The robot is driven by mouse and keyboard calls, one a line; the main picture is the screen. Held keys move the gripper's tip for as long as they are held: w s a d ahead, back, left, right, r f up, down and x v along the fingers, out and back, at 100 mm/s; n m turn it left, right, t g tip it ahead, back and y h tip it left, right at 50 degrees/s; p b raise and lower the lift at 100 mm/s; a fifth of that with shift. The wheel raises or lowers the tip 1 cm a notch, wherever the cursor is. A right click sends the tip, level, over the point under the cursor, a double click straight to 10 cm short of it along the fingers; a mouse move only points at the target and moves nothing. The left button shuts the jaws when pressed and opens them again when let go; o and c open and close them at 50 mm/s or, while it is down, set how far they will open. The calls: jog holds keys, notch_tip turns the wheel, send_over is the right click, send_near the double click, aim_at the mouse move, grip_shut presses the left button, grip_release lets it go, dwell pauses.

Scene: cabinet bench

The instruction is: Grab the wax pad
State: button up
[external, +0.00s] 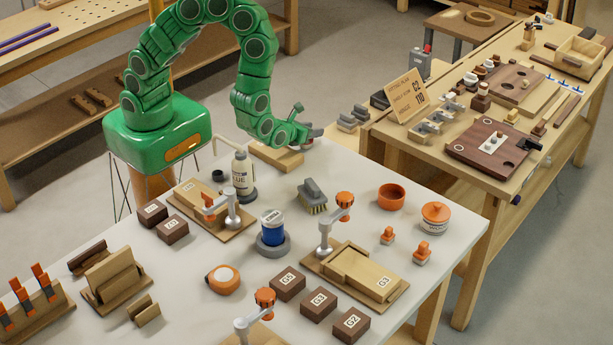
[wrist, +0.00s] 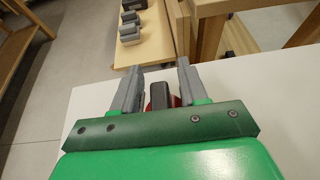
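In the wrist view a small block with a dark grey top and red sides (wrist: 161,97) sits between my fingers; it may be the wax pad, but I cannot tell for sure. My gripper (wrist: 158,75) is open, with a finger on each side of the block and a visible gap at the left finger. In the external view my gripper (external: 308,131) is low at the far edge of the white table (external: 345,165). A bit of red and dark grey shows at its fingertips there; the rest is hidden by the gripper.
A light wooden block (external: 275,156) lies just below my wrist. A glue bottle (external: 242,175) and a grey brush (external: 312,194) stand nearer. An orange lidded jar (external: 435,217) is at the right. The wooden bench (external: 400,150) stands beyond the table edge.

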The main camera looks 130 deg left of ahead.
grip_shut()
notch_tip(320, 180, up, 10)
dwell(0.9)
